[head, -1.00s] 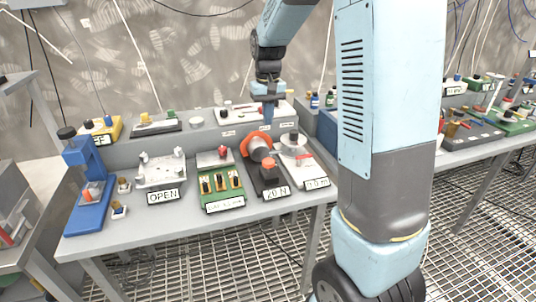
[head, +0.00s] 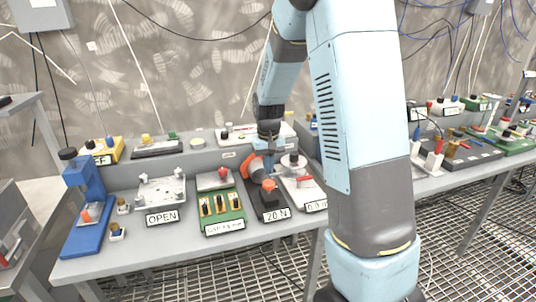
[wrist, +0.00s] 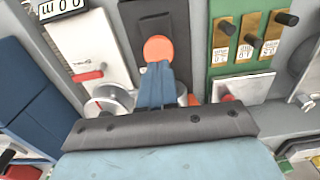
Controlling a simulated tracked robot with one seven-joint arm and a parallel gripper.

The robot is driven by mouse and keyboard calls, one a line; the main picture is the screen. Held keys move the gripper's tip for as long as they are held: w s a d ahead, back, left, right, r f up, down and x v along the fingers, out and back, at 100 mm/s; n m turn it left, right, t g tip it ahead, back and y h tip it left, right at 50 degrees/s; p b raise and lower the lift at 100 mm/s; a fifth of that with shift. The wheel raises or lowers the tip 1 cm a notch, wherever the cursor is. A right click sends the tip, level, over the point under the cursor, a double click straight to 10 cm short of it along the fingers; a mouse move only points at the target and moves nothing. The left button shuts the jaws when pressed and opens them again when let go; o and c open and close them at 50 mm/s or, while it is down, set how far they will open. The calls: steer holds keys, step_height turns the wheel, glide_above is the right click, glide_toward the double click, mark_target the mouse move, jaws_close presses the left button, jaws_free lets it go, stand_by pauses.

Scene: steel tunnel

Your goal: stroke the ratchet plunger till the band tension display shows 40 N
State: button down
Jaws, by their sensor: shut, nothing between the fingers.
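The ratchet plunger is a red-orange knob (head: 268,185) on a black block on the bench, with a display (head: 275,215) in front reading 20 N. An orange ring (head: 252,165) sits on a drum behind it. My gripper (head: 268,160) hangs above and behind the knob, fingers pointing down and partly hidden against the drum. In the wrist view, the shut, empty blue fingers (wrist: 157,70) overlap the near edge of the round knob (wrist: 158,47). I cannot tell whether they touch it. The display is out of the wrist view.
Left of the plunger stands a green panel (head: 218,227) with several switches. Right is a white unit (head: 305,188) with a dial and red lever. An OPEN fixture (head: 182,196) and a blue press (head: 85,185) stand farther left. The bench's front strip is clear.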

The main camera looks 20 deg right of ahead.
mark_target(268, 182)
steer(key=shift+f, duration=1.95)
